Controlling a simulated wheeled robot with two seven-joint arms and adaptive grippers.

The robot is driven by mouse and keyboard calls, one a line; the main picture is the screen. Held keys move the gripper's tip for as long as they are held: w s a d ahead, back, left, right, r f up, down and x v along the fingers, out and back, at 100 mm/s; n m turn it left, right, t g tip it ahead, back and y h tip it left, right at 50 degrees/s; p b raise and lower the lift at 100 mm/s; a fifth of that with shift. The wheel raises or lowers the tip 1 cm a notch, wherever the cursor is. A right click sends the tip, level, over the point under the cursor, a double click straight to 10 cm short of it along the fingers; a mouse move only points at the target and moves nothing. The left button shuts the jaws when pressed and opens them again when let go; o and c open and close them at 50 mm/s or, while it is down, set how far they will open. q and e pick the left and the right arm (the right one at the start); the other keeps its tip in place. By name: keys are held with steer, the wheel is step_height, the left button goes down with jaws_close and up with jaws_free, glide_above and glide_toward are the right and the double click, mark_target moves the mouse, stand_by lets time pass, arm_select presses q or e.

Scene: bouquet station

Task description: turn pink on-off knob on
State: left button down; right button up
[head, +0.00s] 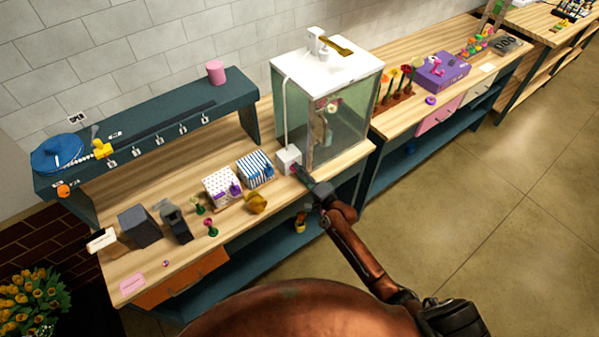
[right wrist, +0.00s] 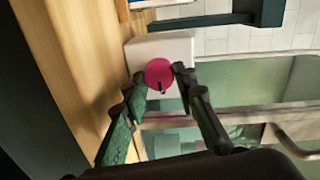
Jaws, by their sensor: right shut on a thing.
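The pink knob (right wrist: 159,74) is a round disc with a dark mark near its edge, on the face of a white box (right wrist: 178,50). In the head view the white box (head: 288,159) stands on the wooden bench beside the glass tank, and the knob (head: 294,168) is mostly covered by my gripper. My right gripper (head: 304,177) reaches the box from the front. In the right wrist view its two dark fingers (right wrist: 158,80) lie on either side of the knob, shut on it. My left gripper is not in view.
A glass tank (head: 342,135) with a white top and tap stands right behind the box. A blue striped box (head: 256,169), a dotted box (head: 221,187) and a yellowish object (head: 256,203) sit to the left. Open floor (head: 470,215) lies at the right.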

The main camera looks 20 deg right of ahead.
steer(key=o, duration=0.9)
steer(key=shift+c, duration=0.2)
steer(key=v, duration=1.2)
